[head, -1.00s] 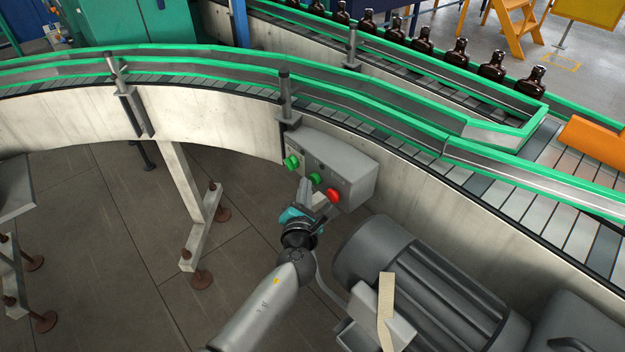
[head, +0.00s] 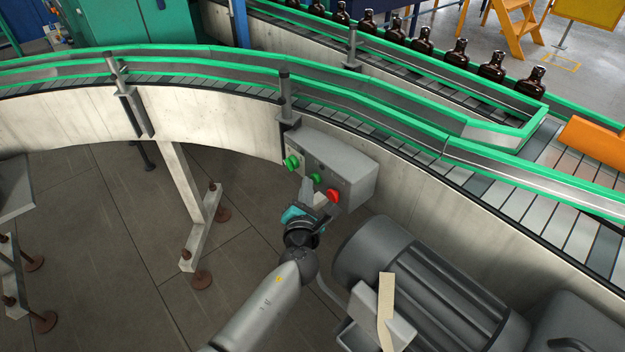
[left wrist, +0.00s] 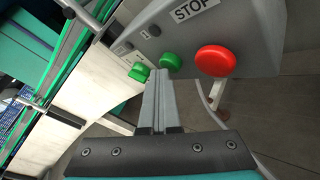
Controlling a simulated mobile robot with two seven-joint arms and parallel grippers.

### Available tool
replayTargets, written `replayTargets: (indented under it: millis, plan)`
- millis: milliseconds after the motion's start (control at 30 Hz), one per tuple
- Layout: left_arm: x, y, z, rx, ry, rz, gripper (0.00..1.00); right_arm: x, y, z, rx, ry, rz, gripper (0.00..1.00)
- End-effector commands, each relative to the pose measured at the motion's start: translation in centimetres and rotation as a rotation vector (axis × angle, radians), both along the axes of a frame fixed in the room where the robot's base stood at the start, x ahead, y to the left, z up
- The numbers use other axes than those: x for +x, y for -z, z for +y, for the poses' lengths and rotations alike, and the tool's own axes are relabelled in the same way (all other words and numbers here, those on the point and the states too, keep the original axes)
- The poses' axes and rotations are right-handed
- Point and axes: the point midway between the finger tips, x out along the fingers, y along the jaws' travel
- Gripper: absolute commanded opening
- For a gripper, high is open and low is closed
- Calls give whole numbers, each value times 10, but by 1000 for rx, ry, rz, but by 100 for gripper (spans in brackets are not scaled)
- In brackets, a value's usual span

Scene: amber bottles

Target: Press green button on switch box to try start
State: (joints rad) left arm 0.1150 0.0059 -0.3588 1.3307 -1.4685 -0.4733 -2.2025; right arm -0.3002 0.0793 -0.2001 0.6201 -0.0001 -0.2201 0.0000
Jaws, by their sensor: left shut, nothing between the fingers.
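The grey switch box (head: 343,165) is fixed to the side of the curved conveyor. Its face carries a green knob (head: 291,162) at the left, a green button (head: 317,178) in the middle and a red button (head: 333,195) at the right. In the left wrist view the green button (left wrist: 171,62), the other green knob (left wrist: 139,72) and the red button (left wrist: 215,60) all show. My left gripper (head: 306,184) is shut and empty, its tips just below the middle green button. In the left wrist view the fingertips (left wrist: 157,72) point between the two green ones. I cannot tell whether they touch. My right gripper is not in view.
A grey ribbed motor (head: 430,285) stands at the lower right, close to my left arm. The conveyor's green rails (head: 380,118) run above the box. Several amber bottles (head: 422,40) stand on the far conveyor.

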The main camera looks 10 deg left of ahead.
Motion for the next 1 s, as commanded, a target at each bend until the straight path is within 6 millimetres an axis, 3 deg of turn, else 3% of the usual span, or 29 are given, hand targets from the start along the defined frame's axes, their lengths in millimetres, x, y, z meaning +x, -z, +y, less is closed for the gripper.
replayTargets:
  millis: [667,1000]
  plan:
    - [-15,-1,11,0,0,0,0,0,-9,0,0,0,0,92]
    - [-41,-1,31,2,1,1,0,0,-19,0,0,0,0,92]
